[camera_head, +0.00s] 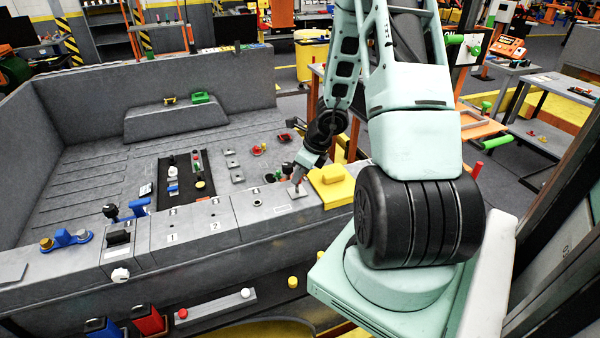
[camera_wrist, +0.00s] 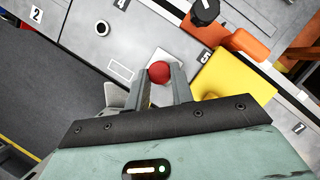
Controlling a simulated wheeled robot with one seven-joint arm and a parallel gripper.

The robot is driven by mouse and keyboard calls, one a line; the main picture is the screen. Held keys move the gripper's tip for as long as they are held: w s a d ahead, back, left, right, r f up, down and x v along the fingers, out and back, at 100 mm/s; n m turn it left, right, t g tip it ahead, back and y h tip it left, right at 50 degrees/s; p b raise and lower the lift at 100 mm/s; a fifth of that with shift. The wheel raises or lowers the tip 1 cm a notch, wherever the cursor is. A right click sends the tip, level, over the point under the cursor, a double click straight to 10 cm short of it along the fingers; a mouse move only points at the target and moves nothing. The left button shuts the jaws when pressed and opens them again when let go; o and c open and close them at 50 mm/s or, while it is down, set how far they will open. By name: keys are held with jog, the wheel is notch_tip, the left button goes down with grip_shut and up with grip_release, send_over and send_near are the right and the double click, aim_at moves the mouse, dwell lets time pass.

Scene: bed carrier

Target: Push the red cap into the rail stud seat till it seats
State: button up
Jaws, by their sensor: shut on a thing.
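The red cap (camera_wrist: 160,72) shows in the wrist view as a round red top between the two fingertips of my gripper (camera_wrist: 161,80). The fingers are shut on it. In the head view my gripper (camera_head: 297,188) points down over the grey ledge, just left of a yellow block (camera_head: 332,187); the cap is hard to make out there. The cap's underside is hidden, so I cannot tell whether it touches a seat. A dark round hole with a pale ring (camera_wrist: 102,28) lies in the ledge to the left; I cannot tell whether it is the rail stud seat.
The yellow block (camera_wrist: 235,80) stands close to the right of my fingers. A black knob (camera_wrist: 205,10) and an orange part (camera_wrist: 248,44) lie beyond it. Plates numbered 1 and 2 (camera_head: 214,226) lie left along the ledge. A grey rail (camera_head: 215,307) with small knobs is below.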

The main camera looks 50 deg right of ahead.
aim_at(300, 182)
jog(key=shift+f+b, duration=1.65)
jog(key=shift+b, duration=0.1)
jog(key=shift+r, duration=0.15)
jog(key=shift+r+p, duration=1.25)
jog(key=shift+f+b, duration=1.45)
jog(key=shift+b, duration=0.5)
dwell(0.8)
jog(key=o, duration=1)
jog(key=shift+r, duration=0.1)
jog(key=shift+r, duration=0.1)
jog(key=p+v, duration=0.6)
jog(key=v, duration=1.1)
jog(key=shift+s, duration=0.2)
